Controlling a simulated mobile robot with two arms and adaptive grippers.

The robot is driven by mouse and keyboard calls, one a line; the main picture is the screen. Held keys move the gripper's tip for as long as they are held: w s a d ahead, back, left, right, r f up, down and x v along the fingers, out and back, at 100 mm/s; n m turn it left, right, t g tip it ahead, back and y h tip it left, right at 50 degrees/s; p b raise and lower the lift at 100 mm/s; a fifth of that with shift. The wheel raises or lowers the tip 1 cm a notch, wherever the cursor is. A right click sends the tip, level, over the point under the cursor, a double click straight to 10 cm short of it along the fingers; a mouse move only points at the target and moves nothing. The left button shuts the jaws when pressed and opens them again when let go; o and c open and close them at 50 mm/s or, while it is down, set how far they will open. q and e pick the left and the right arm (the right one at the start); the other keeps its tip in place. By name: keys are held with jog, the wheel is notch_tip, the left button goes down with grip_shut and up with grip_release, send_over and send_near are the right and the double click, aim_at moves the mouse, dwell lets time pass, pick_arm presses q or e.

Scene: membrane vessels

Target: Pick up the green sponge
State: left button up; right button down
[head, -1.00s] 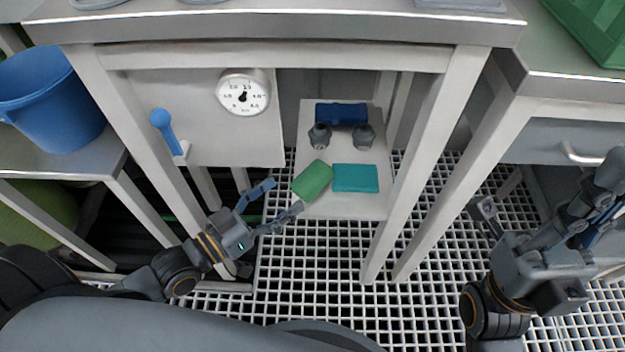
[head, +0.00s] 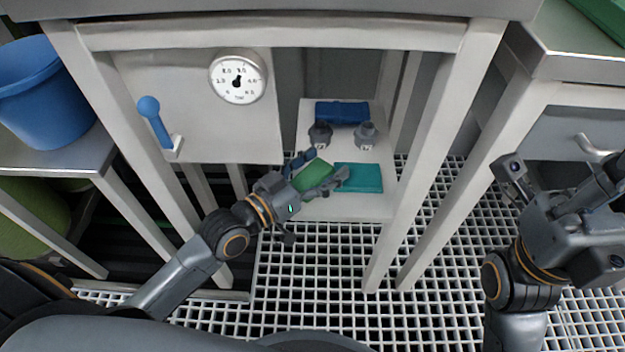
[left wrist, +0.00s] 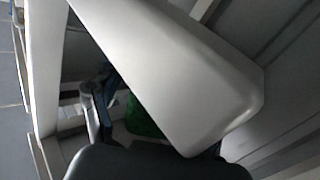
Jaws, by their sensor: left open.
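The green sponge (head: 314,174) lies on a low light shelf (head: 345,206) under the steel table in the head view. My left gripper (head: 327,170) is open, with its two fingers on either side of the sponge; I cannot tell whether they touch it. In the left wrist view a bit of the green sponge (left wrist: 141,118) shows, mostly hidden behind a large pale surface. My right gripper (head: 590,195) is at the right side of the head view, far from the sponge; its fingertips are partly cut off by the picture edge.
A teal cloth (head: 362,178) lies right of the sponge. Two dark grey fittings (head: 320,135) and a blue folded cloth (head: 342,112) are behind it. Table legs (head: 427,160) flank the shelf.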

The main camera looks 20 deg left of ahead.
pick_arm(q)
jog(key=c, duration=1.1)
jog(key=shift+c, duration=0.2)
